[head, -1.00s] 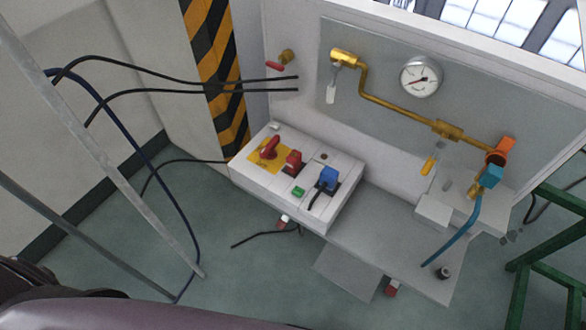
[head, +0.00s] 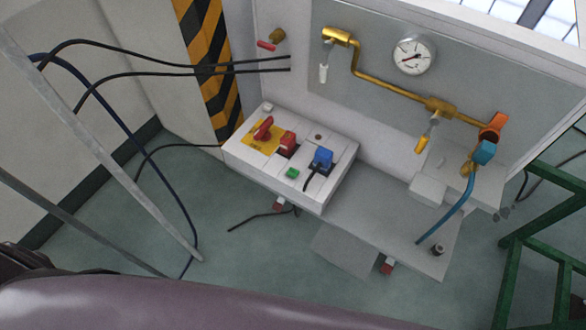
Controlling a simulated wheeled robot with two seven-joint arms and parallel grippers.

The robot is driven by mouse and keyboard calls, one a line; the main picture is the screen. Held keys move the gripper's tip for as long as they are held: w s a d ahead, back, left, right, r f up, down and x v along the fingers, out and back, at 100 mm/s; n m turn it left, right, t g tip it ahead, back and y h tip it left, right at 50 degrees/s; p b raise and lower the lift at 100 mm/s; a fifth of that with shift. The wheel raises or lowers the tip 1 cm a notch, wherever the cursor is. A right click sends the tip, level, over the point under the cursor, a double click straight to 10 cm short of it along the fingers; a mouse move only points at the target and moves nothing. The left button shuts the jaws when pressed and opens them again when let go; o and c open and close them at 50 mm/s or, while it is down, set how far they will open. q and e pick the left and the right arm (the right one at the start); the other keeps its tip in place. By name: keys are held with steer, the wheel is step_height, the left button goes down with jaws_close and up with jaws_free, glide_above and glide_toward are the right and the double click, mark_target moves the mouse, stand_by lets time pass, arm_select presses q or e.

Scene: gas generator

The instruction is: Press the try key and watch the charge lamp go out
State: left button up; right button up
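A white control box (head: 240,158) stands below the wall panel, mid-picture in the head view. On its top are a red rotary handle (head: 263,129) on a yellow plate, a red switch (head: 287,142), a green key (head: 292,173), a blue plug (head: 322,158) with a black lead, and a small dark red round piece (head: 318,137). No labels are readable, so I cannot tell for certain which piece is the try key or the charge lamp. No lit lamp is clear. Neither of my grippers is in view.
A grey panel (head: 385,85) behind carries brass piping (head: 390,92), a round gauge (head: 411,55) and valves. A blue hose (head: 447,215) hangs at right. A green frame (head: 510,285) stands at far right. Grey bars (head: 110,155) and black cables (head: 130,48) cross the left.

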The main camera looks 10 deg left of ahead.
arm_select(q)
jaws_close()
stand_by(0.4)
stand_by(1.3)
